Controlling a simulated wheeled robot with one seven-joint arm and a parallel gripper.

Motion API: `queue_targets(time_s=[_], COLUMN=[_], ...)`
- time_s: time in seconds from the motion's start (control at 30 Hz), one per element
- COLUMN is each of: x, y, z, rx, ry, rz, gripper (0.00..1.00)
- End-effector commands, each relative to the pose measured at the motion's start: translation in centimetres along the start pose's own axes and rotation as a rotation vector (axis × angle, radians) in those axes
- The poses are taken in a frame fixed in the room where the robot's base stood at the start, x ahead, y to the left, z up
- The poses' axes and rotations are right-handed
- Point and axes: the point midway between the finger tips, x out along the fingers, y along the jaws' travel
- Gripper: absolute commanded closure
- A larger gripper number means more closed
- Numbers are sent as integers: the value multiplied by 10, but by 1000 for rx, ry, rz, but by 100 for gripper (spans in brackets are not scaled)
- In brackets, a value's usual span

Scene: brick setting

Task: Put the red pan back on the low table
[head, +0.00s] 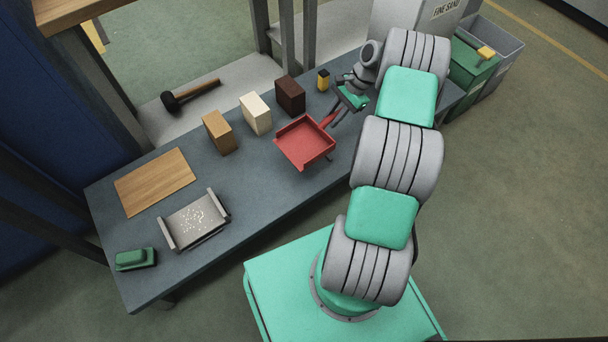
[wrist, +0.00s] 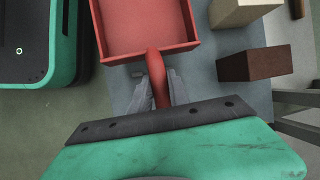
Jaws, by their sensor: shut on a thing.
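The red pan (head: 304,143) is a square, shallow dustpan-like tray with a short handle. In the head view it is over the grey-blue low table (head: 270,185), right of the middle. My gripper (head: 338,115) is shut on its handle. The wrist view shows the red pan (wrist: 146,28) ahead and its handle between my two fingers (wrist: 159,88). The pan looks level and empty. I cannot tell whether its underside touches the table or is a little above it.
Brown (head: 290,95), cream (head: 256,113) and tan (head: 218,132) blocks stand behind the pan. A yellow-black item (head: 323,80) stands near my gripper. A wooden board (head: 155,181), a grey tray with white bits (head: 195,221) and a green item (head: 136,259) are at left. The table front is clear.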

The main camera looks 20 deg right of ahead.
Motion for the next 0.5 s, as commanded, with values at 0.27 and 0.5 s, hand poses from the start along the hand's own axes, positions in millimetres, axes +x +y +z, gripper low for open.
queue_targets(time_s=[0.27, 0.5], x=[41, 78], y=[9, 17], z=[-26, -42], rx=[38, 35], ry=[7, 6], rz=[-16, -15], gripper=[100, 100])
